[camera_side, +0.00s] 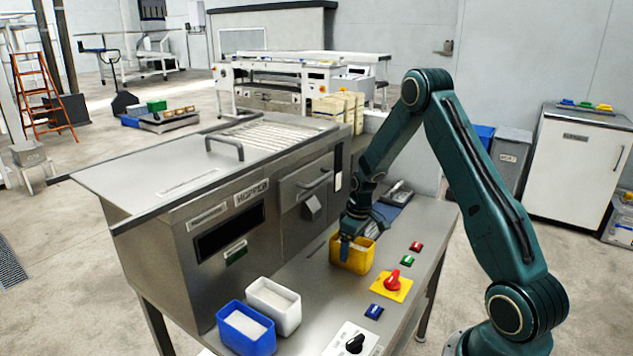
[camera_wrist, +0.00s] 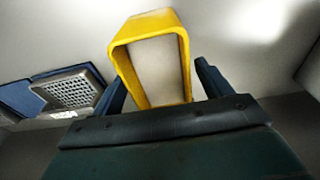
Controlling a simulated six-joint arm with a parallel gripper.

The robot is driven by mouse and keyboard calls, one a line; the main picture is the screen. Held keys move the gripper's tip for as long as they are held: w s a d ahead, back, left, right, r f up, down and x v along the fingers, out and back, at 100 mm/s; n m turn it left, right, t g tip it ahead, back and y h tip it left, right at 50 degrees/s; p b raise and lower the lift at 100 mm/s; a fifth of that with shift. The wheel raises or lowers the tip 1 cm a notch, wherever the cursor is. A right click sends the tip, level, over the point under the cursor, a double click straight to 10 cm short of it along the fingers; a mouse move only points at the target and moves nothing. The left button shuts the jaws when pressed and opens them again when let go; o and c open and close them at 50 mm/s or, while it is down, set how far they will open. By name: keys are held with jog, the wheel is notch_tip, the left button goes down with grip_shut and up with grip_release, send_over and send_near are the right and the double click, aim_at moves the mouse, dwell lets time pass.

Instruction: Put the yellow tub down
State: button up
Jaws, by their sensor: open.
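The yellow tub (camera_side: 354,257) stands upright on the steel bench in the side view, with pale contents inside. In the wrist view the yellow tub (camera_wrist: 148,24) lies between my two fingers, its open top towards the camera. My gripper (camera_side: 352,240) is right at the tub, reaching down over its rim. In the wrist view my gripper (camera_wrist: 160,85) has its fingers apart on either side of the tub, with a gap visible on the right. The tub's underside is hidden, but it appears to rest on the bench.
A blue tub (camera_side: 246,337) and a white tub (camera_side: 273,308) stand at the bench's near left. A red rotary switch (camera_side: 392,284) on a yellow plate and small buttons lie right of the yellow tub. The steel hopper machine (camera_side: 225,210) rises behind. A grey grated item (camera_wrist: 70,92) lies beyond it.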

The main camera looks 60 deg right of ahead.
jog(key=shift+r, duration=0.1)
notch_tip(320, 180, up, 12)
jog(key=s, duration=0.1)
jog(key=shift+s, duration=0.15)
dwell(0.5)
dwell(0.5)
